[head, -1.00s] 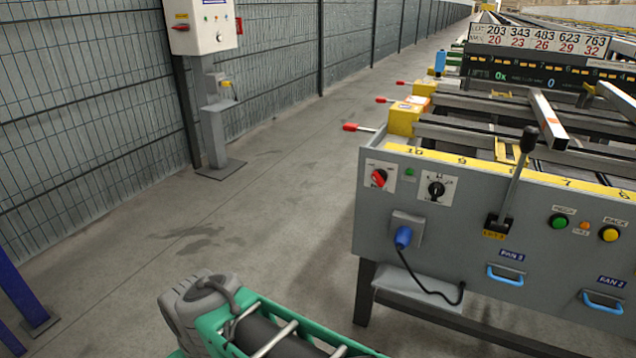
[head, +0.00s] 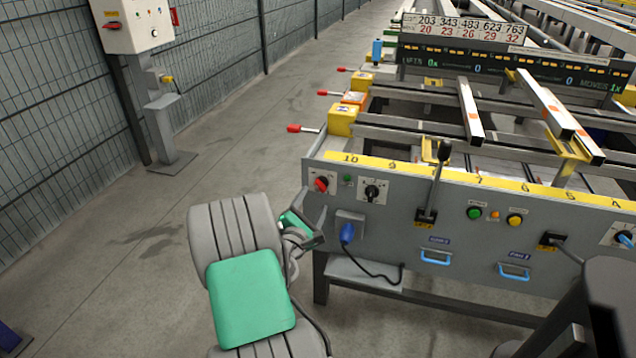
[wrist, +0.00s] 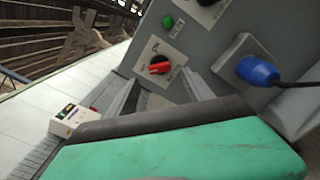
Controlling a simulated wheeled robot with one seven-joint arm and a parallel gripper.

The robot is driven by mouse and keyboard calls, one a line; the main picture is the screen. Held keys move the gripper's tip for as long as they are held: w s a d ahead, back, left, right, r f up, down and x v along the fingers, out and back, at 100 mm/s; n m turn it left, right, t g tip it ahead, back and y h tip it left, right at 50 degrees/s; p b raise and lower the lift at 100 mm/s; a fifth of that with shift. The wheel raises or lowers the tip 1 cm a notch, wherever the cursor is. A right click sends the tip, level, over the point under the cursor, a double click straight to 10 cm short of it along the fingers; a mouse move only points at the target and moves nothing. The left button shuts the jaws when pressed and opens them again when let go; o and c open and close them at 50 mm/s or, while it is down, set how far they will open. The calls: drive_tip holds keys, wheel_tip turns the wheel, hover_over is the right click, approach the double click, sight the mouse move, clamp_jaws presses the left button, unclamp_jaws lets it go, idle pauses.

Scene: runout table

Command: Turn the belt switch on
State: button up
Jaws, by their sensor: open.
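A red rotary switch (head: 321,184) on a white plate is at the left end of the grey panel, its knob lying slantwise. It also shows in the wrist view (wrist: 160,67). A black rotary switch (head: 372,192) on another white plate is to its right. Neither label is readable, so I cannot tell by name which is the belt switch. My gripper (head: 318,224) is open and empty, in front of the panel just below the red switch as pictured. In the wrist view the red switch shows beyond and between the two grey fingers, apart from them.
A blue plug (head: 347,233) with a black cable is right of my gripper. A black lever (head: 436,180), a green button (head: 474,213) and a yellow button (head: 515,220) are further right. A white control box (head: 132,22) stands by the fence.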

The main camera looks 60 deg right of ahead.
sight(319, 188)
drive_tip(key=d, duration=0.4)
drive_tip(key=w+d, duration=0.1)
drive_tip(key=d, duration=0.1)
drive_tip(key=shift+d, duration=0.15)
drive_tip(key=shift+c, duration=0.3)
clamp_jaws()
